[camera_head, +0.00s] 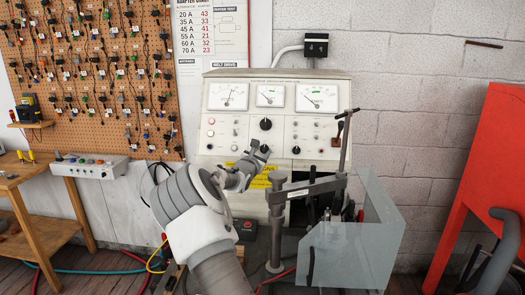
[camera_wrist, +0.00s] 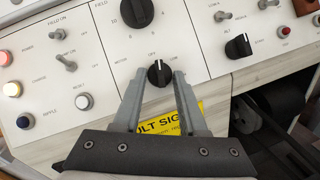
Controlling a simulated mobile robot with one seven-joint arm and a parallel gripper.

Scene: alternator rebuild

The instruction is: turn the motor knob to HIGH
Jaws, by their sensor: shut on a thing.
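The motor knob (camera_wrist: 159,75) is a small black knob with a white pointer line, on the pale panel of the test bench (camera_head: 222,135). In the wrist view its line points up, close to small lettering above it that is hard to read. My gripper (camera_wrist: 160,78) has one grey finger on each side of the knob and is shut on it. In the head view my gripper (camera_head: 257,152) is at the lower middle of the panel and largely hides the knob.
A larger black dial (camera_wrist: 136,12) sits just above the motor knob. Toggle switches and coloured buttons (camera_wrist: 11,90) are to the left, and another black knob (camera_wrist: 238,46) is to the right. A metal swing arm (camera_head: 305,188) and a clear guard (camera_head: 345,252) stand right of my arm.

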